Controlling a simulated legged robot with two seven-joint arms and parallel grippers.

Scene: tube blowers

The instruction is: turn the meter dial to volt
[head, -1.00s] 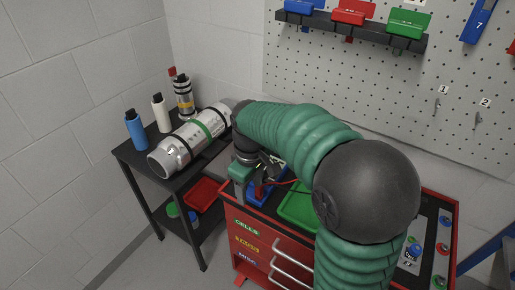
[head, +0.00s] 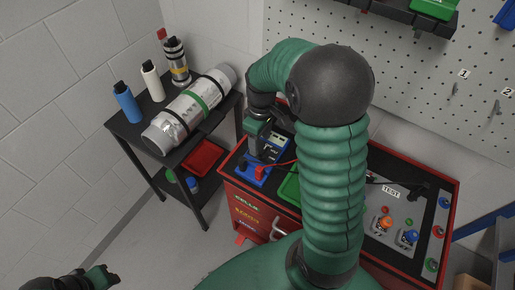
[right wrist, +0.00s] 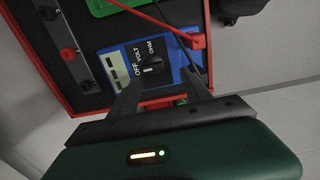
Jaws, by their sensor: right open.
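The blue meter (head: 257,171) lies on the red cart, partly hidden behind my right gripper in the head view. In the right wrist view the meter (right wrist: 118,51) shows a display and the labels OFF, VOLT and OHM. Its black round dial (right wrist: 152,65) has a small white mark; I cannot tell surely which label it points to. My right gripper (right wrist: 161,76) is open, its two fingers on either side of the dial in the picture. Contact cannot be told. My left gripper (head: 104,275) is at the bottom left of the head view, away from the cart; its jaws are unclear.
A red plug (right wrist: 195,41) and dark cables are close to the right finger. A green tray (head: 289,187) lies beside the meter. A black shelf (head: 133,131) with bottles and a silver cylinder (head: 190,111) stands left. Switches (head: 387,222) sit at the cart's right.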

